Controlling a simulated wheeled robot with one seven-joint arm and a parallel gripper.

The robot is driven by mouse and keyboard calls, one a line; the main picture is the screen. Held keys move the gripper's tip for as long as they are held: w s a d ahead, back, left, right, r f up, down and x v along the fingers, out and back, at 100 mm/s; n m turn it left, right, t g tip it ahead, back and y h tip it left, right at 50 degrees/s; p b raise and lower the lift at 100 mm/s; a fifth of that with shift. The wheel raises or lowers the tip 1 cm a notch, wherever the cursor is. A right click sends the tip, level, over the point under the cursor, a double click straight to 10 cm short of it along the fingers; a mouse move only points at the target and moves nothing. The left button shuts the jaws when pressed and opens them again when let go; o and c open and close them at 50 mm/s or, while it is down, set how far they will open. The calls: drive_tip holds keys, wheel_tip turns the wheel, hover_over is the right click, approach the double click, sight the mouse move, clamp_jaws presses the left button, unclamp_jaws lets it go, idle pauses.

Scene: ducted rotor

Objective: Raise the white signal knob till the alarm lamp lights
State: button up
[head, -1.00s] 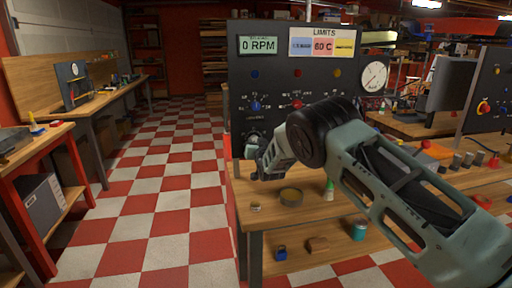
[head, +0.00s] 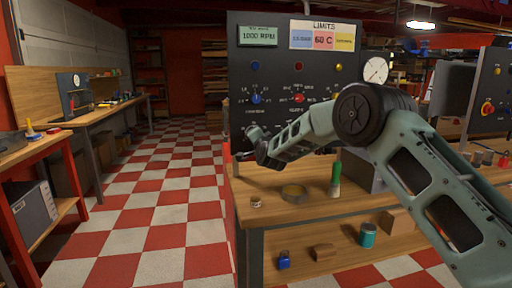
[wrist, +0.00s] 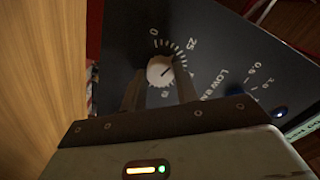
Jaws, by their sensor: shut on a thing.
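The white signal knob (wrist: 160,71) shows in the wrist view on the dark panel (wrist: 125,40), inside a ring of ticks marked 0 and 25. A dark pointer mark on it faces the upper right of that view. My gripper (wrist: 160,82) is shut on the knob, one finger on each side. In the head view my gripper (head: 248,153) is at the panel's lower left, and my arm hides the knob there. Blue (head: 255,65), red (head: 299,66) and yellow (head: 338,67) lamps sit in a row above. The red one looks dark; their labels are unreadable.
A display (head: 258,36) reads 1000 RPM beside a limits card (head: 325,36). Blue (head: 256,99) and red (head: 299,98) knobs are mid-panel.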

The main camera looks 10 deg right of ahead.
drive_tip(key=shift+f+m+b, duration=0.1)
drive_tip(key=shift+m+b, duration=0.45)
drive_tip(key=shift+m, duration=0.05)
drive_tip(key=o, duration=1)
drive_tip(key=shift+c, duration=0.2)
drive_tip(key=shift+s, duration=0.1)
drive_tip(key=s+b, duration=0.1)
drive_tip(key=s, duration=1.6)
drive_tip(key=shift+s, duration=0.15)
